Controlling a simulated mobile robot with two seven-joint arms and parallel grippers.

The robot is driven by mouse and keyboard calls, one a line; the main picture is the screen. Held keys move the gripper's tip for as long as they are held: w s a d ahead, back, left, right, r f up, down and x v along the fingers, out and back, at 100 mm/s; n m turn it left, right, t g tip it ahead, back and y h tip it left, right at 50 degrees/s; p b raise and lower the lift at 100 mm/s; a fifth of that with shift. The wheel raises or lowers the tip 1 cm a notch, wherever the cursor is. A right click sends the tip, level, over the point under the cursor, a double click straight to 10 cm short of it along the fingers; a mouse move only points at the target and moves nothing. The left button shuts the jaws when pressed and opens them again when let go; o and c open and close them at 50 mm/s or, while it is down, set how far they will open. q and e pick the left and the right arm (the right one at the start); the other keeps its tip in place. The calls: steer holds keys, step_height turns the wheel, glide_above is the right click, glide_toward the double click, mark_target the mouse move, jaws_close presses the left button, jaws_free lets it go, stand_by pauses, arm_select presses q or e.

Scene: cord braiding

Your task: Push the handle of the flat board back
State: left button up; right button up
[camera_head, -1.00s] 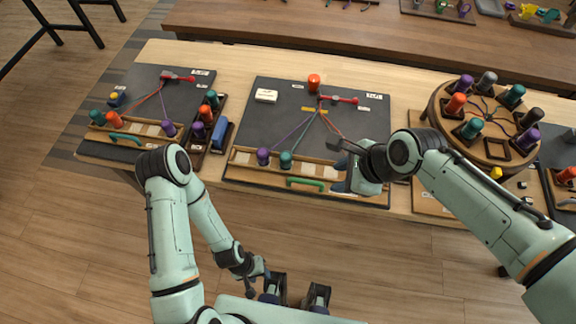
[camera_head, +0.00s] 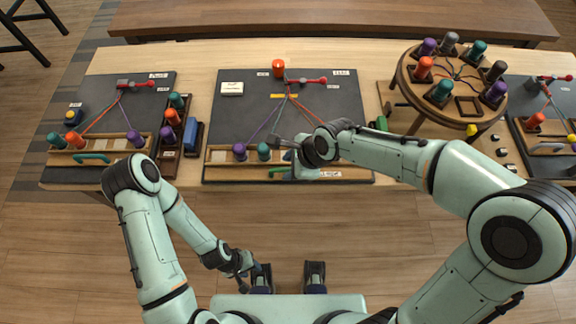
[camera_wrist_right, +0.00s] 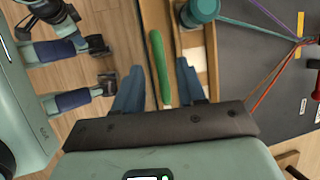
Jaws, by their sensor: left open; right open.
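The flat board (camera_head: 235,115) lies in the middle of the table, dark with a wooden strip along its front. Its green handle (camera_head: 279,172) is at the front edge, partly hidden by my right gripper (camera_head: 290,170). In the right wrist view the green handle (camera_wrist_right: 160,68) lies lengthwise between the fingers of my right gripper (camera_wrist_right: 160,85), which is open; I cannot tell if either finger touches it. A purple peg (camera_head: 240,151) and a teal peg (camera_head: 264,151) stand on the strip. My left gripper (camera_head: 243,268) is open and empty, low before the table.
Another board (camera_head: 145,95) lies left, a peg rack (camera_head: 170,155) between. A round wooden stand (camera_head: 455,80) with several pegs is at the right. The floor in front is clear.

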mark_target(288, 149)
steer(key=shift+x, duration=0.9)
jaws_close()
steer(key=w+p, duration=0.1)
steer(key=w, duration=0.4)
steer(key=shift+r, duration=0.1)
steer(key=shift+c, duration=0.3)
jaws_free()
steer(key=shift+o, duration=0.3)
steer(key=shift+w, duration=0.1)
